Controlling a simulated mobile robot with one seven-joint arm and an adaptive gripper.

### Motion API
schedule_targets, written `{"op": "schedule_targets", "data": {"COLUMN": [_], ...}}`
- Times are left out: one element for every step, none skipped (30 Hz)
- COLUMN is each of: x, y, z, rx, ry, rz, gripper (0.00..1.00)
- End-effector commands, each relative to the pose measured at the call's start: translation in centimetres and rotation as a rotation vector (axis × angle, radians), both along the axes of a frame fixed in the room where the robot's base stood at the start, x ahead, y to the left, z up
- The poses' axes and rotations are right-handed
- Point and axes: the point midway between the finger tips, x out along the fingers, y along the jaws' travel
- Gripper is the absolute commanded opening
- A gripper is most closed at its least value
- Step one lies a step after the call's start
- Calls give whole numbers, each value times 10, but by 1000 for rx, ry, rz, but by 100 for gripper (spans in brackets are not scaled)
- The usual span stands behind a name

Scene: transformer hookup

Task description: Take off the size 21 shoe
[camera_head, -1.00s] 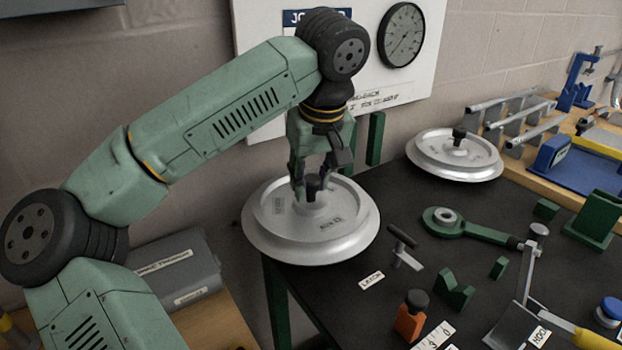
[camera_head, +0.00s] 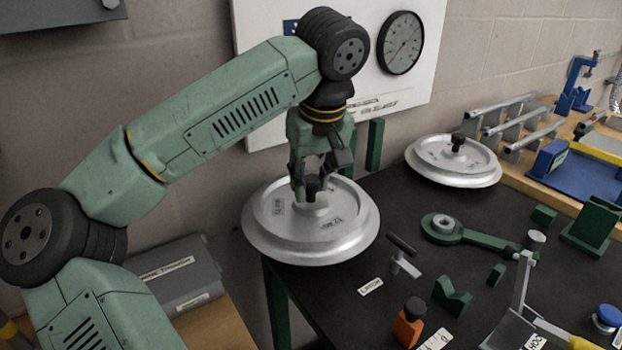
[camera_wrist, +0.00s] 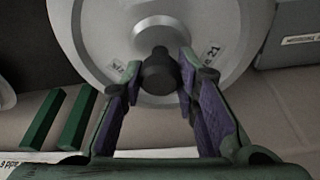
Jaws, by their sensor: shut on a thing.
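The size 21 shoe (camera_head: 345,245) is a silver flanged disc at the near left corner of the black table. In the wrist view the shoe (camera_wrist: 225,25) shows a label ending in 21. A dark knob (camera_wrist: 158,75) stands at its centre. My gripper (camera_head: 312,188) comes down from above, and its fingers are shut on this knob. In the wrist view my gripper (camera_wrist: 160,82) has a purple-padded finger on each side of the knob. The shoe lies flat, and I cannot tell whether it touches what is under it.
A second silver disc (camera_head: 470,172) with a dark knob lies at the back right. A green ring-ended tool (camera_head: 475,232), a small T-handled piece (camera_head: 402,255) and an orange bottle (camera_head: 409,325) are on the table. Green posts (camera_head: 375,145) stand behind the shoe.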

Motion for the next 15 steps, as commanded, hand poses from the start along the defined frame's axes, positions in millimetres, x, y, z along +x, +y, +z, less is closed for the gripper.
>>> {"op": "schedule_targets", "data": {"x": [0, 0, 0, 0, 0, 0, 0, 0, 0, 0, 0, 0, 0, 0, 0], "y": [0, 0, 0, 0, 0, 0, 0, 0, 0, 0, 0, 0, 0, 0, 0], "z": [4, 5, 8, 10, 12, 15, 18, 20, 23, 25, 28, 31, 33, 35, 38], "rx": [0, 0, 0, 0, 0, 0, 0, 0, 0, 0, -1, -2, -2, -2, -2], "ry": [-2, -2, -2, -2, -2, -2, -2, -2, -2, -2, -1, -2, -2, -2, -2], "rz": [1, 1, 1, 1, 1, 1, 1, 1, 1, 1, 1, 0, 0, 0, 0], "gripper": [0, 0, 0, 0, 0, 0, 0, 0, 0, 0, 0, 0, 0, 0, 0]}}
